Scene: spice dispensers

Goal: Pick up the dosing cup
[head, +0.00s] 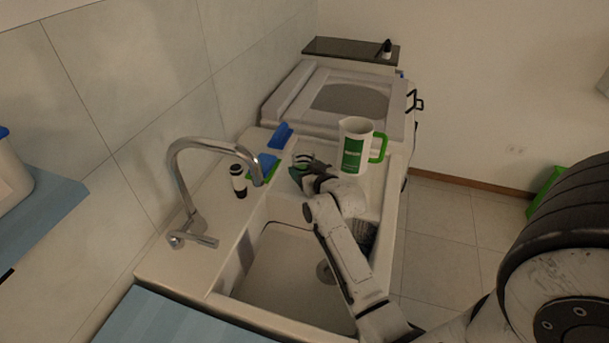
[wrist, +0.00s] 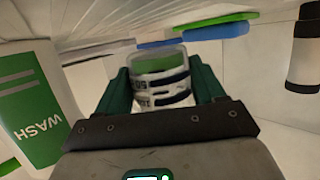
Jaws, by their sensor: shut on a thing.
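The dosing cup (wrist: 160,84) is a small clear cup with dark printed bands and green showing at its upper part in the wrist view. My gripper (wrist: 161,77) has one dark green finger on each side of it and is shut on it. In the head view my gripper (head: 303,172) is over the back rim of the sink, just left of a white jug. The cup is small and mostly hidden there by my gripper. I cannot tell whether its base touches the surface.
The white jug (head: 352,126) with green handle and label stands close right of my gripper; its label fills the left of the wrist view. Blue and green sponges (head: 267,163), a dark-and-white bottle (head: 239,181) and the tap (head: 195,222) are left. The sink basin (head: 285,268) is below my arm.

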